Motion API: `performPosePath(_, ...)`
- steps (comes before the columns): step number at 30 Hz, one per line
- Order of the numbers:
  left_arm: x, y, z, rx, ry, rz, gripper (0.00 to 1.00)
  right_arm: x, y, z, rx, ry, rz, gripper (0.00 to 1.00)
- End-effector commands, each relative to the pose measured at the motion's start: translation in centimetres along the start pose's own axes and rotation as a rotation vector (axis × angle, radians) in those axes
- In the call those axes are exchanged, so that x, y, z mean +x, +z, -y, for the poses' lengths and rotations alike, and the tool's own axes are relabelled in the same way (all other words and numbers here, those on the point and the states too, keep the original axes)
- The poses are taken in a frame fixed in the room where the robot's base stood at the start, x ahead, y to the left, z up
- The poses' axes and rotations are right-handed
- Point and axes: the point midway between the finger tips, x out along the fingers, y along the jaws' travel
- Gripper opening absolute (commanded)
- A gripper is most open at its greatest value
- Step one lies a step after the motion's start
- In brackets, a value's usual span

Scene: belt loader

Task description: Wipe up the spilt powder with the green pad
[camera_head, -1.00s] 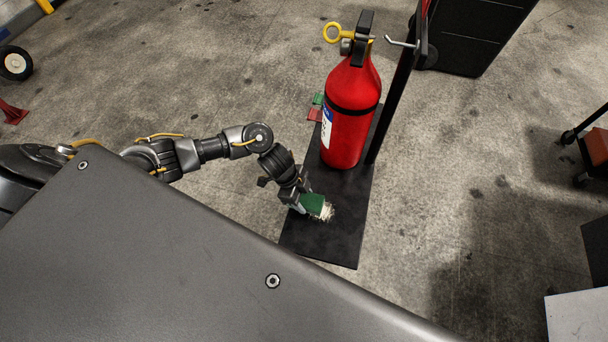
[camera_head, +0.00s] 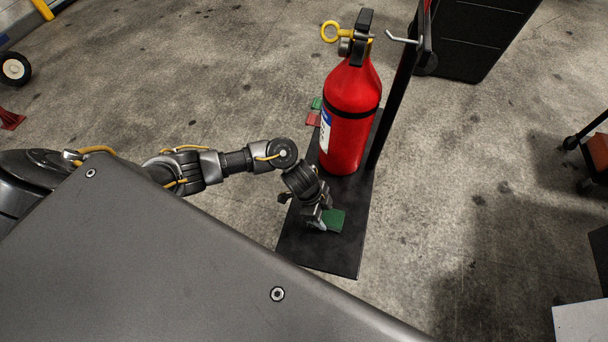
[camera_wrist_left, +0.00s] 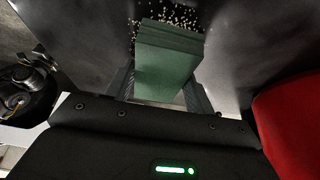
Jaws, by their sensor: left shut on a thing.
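My left gripper (camera_head: 323,217) is shut on the green pad (camera_head: 333,221), low over the black base plate (camera_head: 318,259) in front of the fire extinguisher. In the left wrist view the pad (camera_wrist_left: 166,70) sticks out between the two fingers. Pale grains of spilt powder (camera_wrist_left: 180,15) show on the dark plate beyond the pad's far edge and along its left side. In the head view the powder is mostly hidden behind the pad and gripper. I cannot tell whether the pad touches the plate. My right gripper is not in view.
A red fire extinguisher (camera_head: 350,115) stands on the plate, close behind the gripper; its side shows in the left wrist view (camera_wrist_left: 290,120). A black post (camera_head: 394,100) rises beside it. Small red and green pieces (camera_head: 314,118) lie left of it. Open concrete floor surrounds the plate.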

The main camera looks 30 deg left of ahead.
Motion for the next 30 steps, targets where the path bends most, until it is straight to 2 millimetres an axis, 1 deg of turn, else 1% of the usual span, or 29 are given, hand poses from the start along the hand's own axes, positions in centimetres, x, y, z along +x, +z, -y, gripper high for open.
performPosePath(10,1.1,-2.3,-0.6,-0.01,-0.004,0.0,0.33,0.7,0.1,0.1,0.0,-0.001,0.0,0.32)
performPosePath(11,1.3,-2.2,-0.6,-0.011,-0.004,0.0,0.33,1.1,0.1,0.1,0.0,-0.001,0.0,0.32)
performPosePath(12,1.6,-2.1,-0.5,-0.009,-0.004,0.0,0.33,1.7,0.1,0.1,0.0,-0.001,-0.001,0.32)
performPosePath(14,0.6,-1.9,-0.4,-0.01,-0.005,0.003,0.33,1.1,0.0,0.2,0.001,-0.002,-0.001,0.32)
performPosePath(15,0.4,-1.5,-0.4,-0.011,-0.004,0.003,0.33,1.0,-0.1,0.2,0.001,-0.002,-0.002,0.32)
performPosePath(21,0.0,0.1,-0.1,-0.009,-0.003,0.003,0.33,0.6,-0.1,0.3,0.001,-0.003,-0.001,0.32)
performPosePath(30,-0.8,1.9,0.3,0.005,0.003,0.004,0.33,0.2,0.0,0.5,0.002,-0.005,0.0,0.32)
